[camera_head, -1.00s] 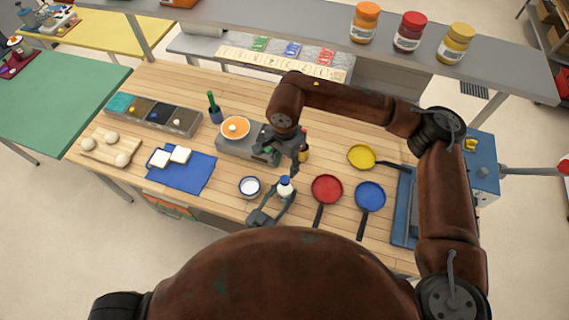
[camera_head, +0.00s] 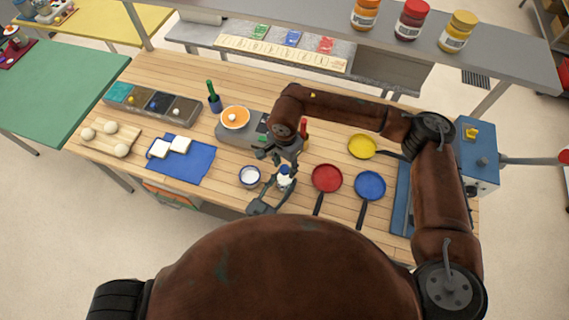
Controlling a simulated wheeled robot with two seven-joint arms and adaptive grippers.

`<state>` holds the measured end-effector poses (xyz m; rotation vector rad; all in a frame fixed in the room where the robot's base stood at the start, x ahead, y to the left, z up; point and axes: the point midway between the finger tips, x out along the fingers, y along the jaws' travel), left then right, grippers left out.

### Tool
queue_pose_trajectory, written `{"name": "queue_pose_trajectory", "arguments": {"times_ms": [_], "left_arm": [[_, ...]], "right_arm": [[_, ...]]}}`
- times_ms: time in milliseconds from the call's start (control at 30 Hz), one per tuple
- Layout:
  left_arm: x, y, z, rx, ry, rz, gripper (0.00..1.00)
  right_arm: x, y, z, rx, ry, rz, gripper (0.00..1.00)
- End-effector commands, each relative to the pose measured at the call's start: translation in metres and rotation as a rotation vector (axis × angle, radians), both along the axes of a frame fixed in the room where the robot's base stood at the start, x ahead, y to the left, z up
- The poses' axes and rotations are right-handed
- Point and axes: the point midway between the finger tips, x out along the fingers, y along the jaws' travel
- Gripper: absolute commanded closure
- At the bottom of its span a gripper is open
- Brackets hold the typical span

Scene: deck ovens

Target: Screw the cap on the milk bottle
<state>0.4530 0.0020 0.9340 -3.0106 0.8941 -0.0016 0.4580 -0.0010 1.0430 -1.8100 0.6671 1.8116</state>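The milk bottle (camera_head: 284,182), small and white with blue near its top, stands upright near the front edge of the wooden table. My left gripper (camera_head: 281,191) comes from the front with a finger on either side of the bottle and looks shut on it. My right gripper (camera_head: 284,164) points down just above the bottle's top, its fingers spread apart. It partly covers the top, so I cannot tell whether the cap is seated there or whether the fingers touch it.
A white bowl (camera_head: 249,175) stands close to the left of the bottle. A red pan (camera_head: 327,178) and a blue pan (camera_head: 370,185) lie to the right, a yellow pan (camera_head: 362,146) behind them. A blue mat (camera_head: 192,166) with bread lies left. A shelf (camera_head: 300,28) spans the back.

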Motion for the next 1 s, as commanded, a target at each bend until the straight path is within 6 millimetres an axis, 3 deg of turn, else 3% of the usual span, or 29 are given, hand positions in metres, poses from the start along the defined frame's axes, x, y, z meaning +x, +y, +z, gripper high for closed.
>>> {"name": "queue_pose_trajectory", "arguments": {"times_ms": [67,600,833,1000], "left_arm": [[0.0,0.0,0.0,0.0,0.0,0.0,1.0],[-0.0001,-0.0001,0.0,0.0,0.0,0.0,1.0],[-0.0001,-0.0001,0.0,0.0,0.0,0.0,1.0],[-0.0001,-0.0002,-0.0001,0.0,0.0,0.0,1.0]], "right_arm": [[0.0,0.0,0.0001,0.0,0.0,0.0,0.63],[0.0001,0.0002,0.0005,0.0,0.0,0.0,1.0],[0.0002,0.0002,0.0005,0.0,0.0,-0.039,1.0],[0.0003,0.0003,0.0004,0.001,0.0,-0.291,1.0]]}}
